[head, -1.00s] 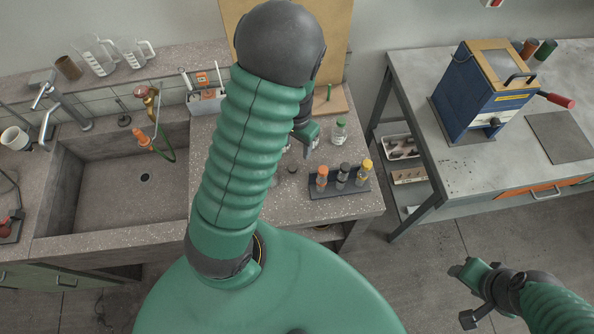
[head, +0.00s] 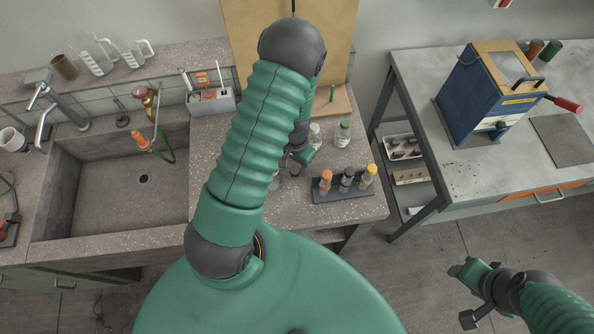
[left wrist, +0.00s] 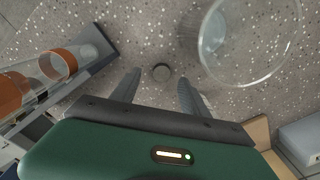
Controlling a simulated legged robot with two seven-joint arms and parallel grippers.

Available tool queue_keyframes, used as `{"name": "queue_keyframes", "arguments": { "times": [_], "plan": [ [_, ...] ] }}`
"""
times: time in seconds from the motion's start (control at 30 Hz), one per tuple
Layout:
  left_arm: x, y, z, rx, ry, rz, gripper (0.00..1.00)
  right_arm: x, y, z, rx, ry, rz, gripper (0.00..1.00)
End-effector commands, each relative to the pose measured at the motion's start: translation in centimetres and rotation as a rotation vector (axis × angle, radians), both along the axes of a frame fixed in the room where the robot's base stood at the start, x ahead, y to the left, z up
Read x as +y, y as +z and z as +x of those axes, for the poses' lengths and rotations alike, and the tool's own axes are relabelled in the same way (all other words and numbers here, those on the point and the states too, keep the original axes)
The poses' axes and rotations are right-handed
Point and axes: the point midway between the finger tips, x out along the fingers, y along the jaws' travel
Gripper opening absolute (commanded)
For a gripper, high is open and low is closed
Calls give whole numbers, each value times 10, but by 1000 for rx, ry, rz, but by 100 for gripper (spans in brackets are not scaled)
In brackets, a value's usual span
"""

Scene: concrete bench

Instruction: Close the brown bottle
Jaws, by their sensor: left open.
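My left gripper (head: 302,157) is over the bench right of the sink, partly hidden by my own arm. In the left wrist view its two fingers (left wrist: 160,90) are apart and empty. A small round dark cap (left wrist: 162,72) lies on the speckled bench, just beyond and between the fingertips in that picture. A clear round glass vessel (left wrist: 252,42) stands right of the cap. I cannot make out a brown bottle for certain; my arm covers part of the bench. My right gripper (head: 463,294) is open and empty over the floor at lower right.
A dark rack (head: 343,191) with orange-, dark- and yellow-capped bottles stands near the bench's front edge. The sink (head: 120,190) is at left. A grey table (head: 440,170) stands right, across a gap.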

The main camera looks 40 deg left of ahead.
Motion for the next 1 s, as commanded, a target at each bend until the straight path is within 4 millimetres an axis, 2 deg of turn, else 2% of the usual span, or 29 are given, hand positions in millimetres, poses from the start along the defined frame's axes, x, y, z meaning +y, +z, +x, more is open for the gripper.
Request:
{"name": "queue_keyframes", "arguments": {
  "times": [0.1, 0.2, 0.53, 0.93, 1.0],
  "plan": [
    [-2, -19, -2, 3, 1, 1, 53, 0, 2, 0, 0, 1, 0, 48],
    [-5, -26, -1, 1, 0, 4, 53, 0, 3, 0, 0, 1, 0, 48],
    [-7, -27, 0, 1, -1, 6, 53, 0, 2, 0, 0, 0, 0, 48],
    [-4, -27, -1, 0, 0, 4, 1, 0, 2, 0, 0, 1, 0, 48],
    [-4, -27, -1, 1, 0, 6, 0, 0, 2, 0, 0, 1, 0, 48]
  ]
}}
